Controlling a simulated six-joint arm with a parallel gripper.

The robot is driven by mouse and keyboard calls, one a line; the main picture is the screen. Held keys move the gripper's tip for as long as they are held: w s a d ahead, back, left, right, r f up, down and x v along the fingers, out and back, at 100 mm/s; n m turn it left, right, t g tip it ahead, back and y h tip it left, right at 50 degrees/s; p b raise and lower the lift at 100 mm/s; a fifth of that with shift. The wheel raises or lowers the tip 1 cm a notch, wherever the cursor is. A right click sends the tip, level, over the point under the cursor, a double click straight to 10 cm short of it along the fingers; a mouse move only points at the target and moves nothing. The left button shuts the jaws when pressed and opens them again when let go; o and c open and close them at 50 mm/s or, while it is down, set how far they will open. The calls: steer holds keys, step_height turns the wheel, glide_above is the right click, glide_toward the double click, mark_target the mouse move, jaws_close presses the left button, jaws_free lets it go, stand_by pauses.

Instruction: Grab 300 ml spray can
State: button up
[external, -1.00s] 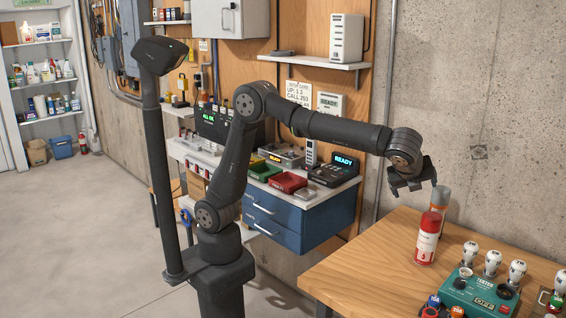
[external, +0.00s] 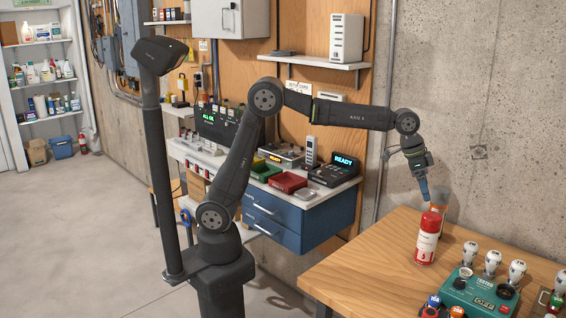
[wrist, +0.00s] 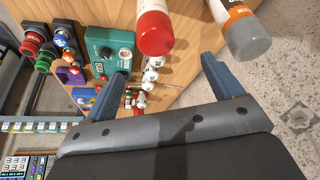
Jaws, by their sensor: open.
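A spray can with a red cap and a white and red body (external: 427,245) stands upright on the wooden workbench. A second can, with a grey top and an orange band (external: 440,203), stands just behind it, partly hidden. I cannot read a 300 ml marking on either. My gripper (external: 424,190) is open and empty, pointing down close above the two cans. In the wrist view, my open gripper (wrist: 166,67) shows two blue fingers; the red can (wrist: 155,32) lies ahead between their lines, and the grey-orange can (wrist: 246,35) lies to the right of it.
A green tester box (external: 480,292) and several white-topped pieces (external: 493,262) stand on the bench (external: 365,262) to the right of the cans. The bench left of the cans is clear. A concrete wall (external: 500,110) rises behind. A blue drawer unit (external: 300,222) stands left of the bench.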

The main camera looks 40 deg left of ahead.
mark_target(432, 215)
steer(key=x, duration=0.9)
steer(key=shift+s, duration=0.1)
steer(key=shift+s+x, duration=0.15)
steer(key=shift+x, duration=0.7)
steer(key=shift+s+x, duration=0.15)
steer(key=shift+x, duration=0.7)
steer(key=shift+s+x, duration=0.2)
steer(key=shift+x, duration=0.7)
steer(key=shift+w+a, duration=0.1)
steer(key=c, duration=1.6)
